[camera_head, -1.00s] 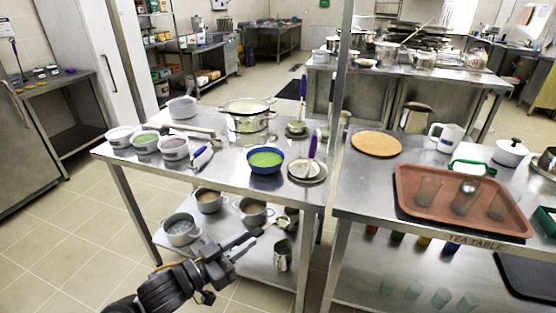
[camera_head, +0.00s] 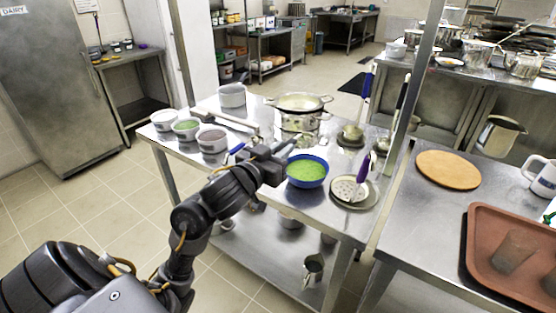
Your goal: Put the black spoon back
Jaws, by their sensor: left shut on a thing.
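My left gripper (camera_head: 278,156) is above the near table, just left of and behind the blue bowl (camera_head: 307,184) of green food. It is shut on what looks like the black spoon; the spoon is mostly hidden against the dark gripper, so its shape and tilt cannot be told. A purple-handled slotted utensil (camera_head: 362,168) rests on a round plate (camera_head: 367,201) right of the bowl. A blue-handled utensil (camera_head: 367,84) and a dark-handled one (camera_head: 401,103) stand behind it, near small dishes. My right gripper is not in view.
A pot with a strainer (camera_head: 300,103) stands behind the gripper. Several small tubs (camera_head: 212,141) and a blue-handled tool (camera_head: 236,150) lie to the left. A metal post (camera_head: 411,90) rises at right. The right table holds a wooden board (camera_head: 448,169) and a red-brown tray (camera_head: 480,262).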

